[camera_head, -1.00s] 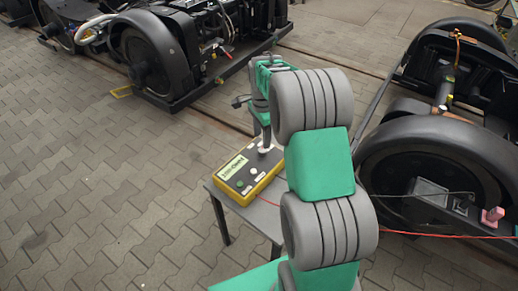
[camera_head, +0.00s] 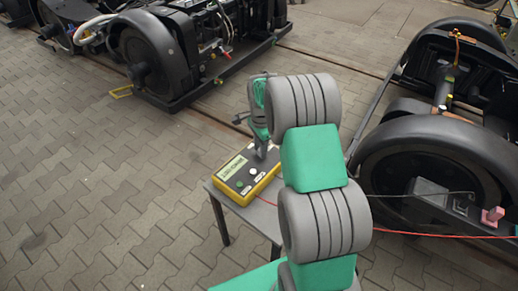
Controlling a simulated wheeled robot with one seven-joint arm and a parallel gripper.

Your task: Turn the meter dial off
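A yellow meter (camera_head: 270,186) with a dark face lies on a small grey table. Its greenish display (camera_head: 233,167) shows dark text too small to read. A white button (camera_head: 252,172) and a green button (camera_head: 239,184) show on its face. My gripper (camera_head: 262,153) points down at the meter's far right part, at or just above the face. The dial is hidden behind my gripper and arm. I cannot tell whether the fingers are open or shut, or whether they touch the dial.
The grey table (camera_head: 237,211) has a bare front strip. A red cable (camera_head: 440,235) runs right to a black wheel bogie (camera_head: 440,160). Another bogie (camera_head: 150,60) stands at the back left. The paved floor on the left is clear.

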